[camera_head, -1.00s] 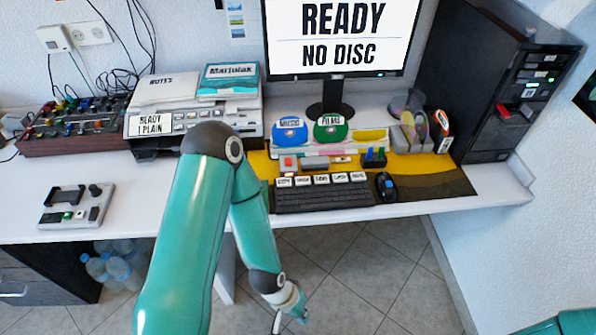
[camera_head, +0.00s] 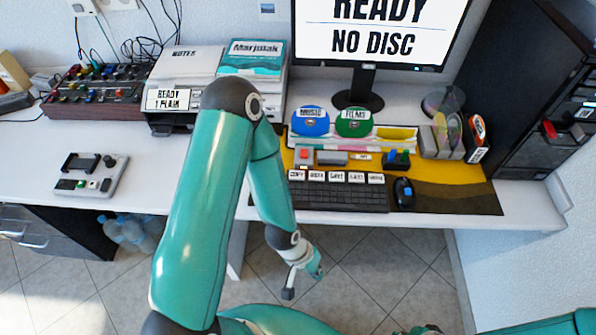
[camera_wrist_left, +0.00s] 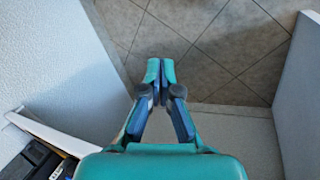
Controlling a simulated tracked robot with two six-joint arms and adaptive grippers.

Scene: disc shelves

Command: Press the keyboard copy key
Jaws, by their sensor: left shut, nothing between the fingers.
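The dark keyboard (camera_head: 335,198) lies on the yellow and dark mat near the desk's front edge. A row of white labelled keys runs along its back, and the copy key (camera_head: 297,175) is the leftmost, reading COPY. My left gripper (camera_head: 314,269) hangs in front of the desk edge, lower in the picture than the keyboard and apart from it. In the left wrist view its fingers (camera_wrist_left: 160,70) are together and empty, over floor tiles. My right gripper is not in view; only part of an arm shows at the bottom right.
A mouse (camera_head: 403,193) lies right of the keyboard. A printer (camera_head: 215,98) stands left. A black tower (camera_head: 520,90) stands right. Open floor lies in front.

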